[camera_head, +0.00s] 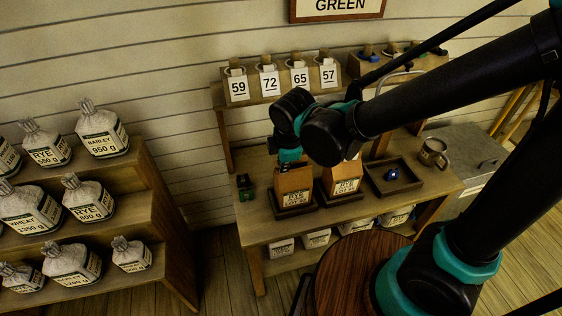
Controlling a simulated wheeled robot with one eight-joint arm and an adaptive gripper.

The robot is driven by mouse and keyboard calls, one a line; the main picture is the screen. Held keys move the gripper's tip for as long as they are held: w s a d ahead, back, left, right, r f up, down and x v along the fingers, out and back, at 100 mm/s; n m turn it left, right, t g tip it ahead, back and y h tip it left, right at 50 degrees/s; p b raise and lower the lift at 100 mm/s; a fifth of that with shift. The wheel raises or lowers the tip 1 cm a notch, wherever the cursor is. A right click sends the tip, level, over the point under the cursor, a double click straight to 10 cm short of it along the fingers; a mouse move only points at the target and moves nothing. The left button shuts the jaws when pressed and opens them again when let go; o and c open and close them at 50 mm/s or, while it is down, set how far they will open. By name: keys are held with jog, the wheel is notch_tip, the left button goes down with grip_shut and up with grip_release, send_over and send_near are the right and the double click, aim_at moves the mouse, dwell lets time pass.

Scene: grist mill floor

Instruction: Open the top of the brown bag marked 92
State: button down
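Two brown bags with white RYE LOT labels stand on dark trays on the bench. The left brown bag (293,183) is upright below my gripper; the right brown bag (345,180) stands beside it, its top partly behind my arm. The lot numbers are too small to read surely, so I cannot tell which is marked 92. My gripper (290,158) points down at the top of the left bag, with its teal part just over it. Its fingertips are too small and dark to show whether they are open or touching the bag.
A dark tray (393,176) with a small blue item and a metal mug (433,152) stand at the right. A small green and black item (245,187) lies left of the bags. Numbered tags (269,80) hang behind. Pale sacks (101,132) fill the left shelves.

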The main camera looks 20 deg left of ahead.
jog(key=s+d+f+t+y, duration=0.1)
jog(key=s+d+t+y, duration=0.1)
jog(key=s+d+t, duration=0.1)
jog(key=shift+s+d+f, duration=0.2)
jog(key=shift+s+d, duration=0.3)
jog(key=shift+s, duration=0.65)
jog(key=c, duration=2.2)
grip_release()
jog(key=o, duration=0.4)
jog(key=shift+w+a, duration=0.1)
jog(key=shift+v, duration=6)
jog(key=shift+f, duration=0.15)
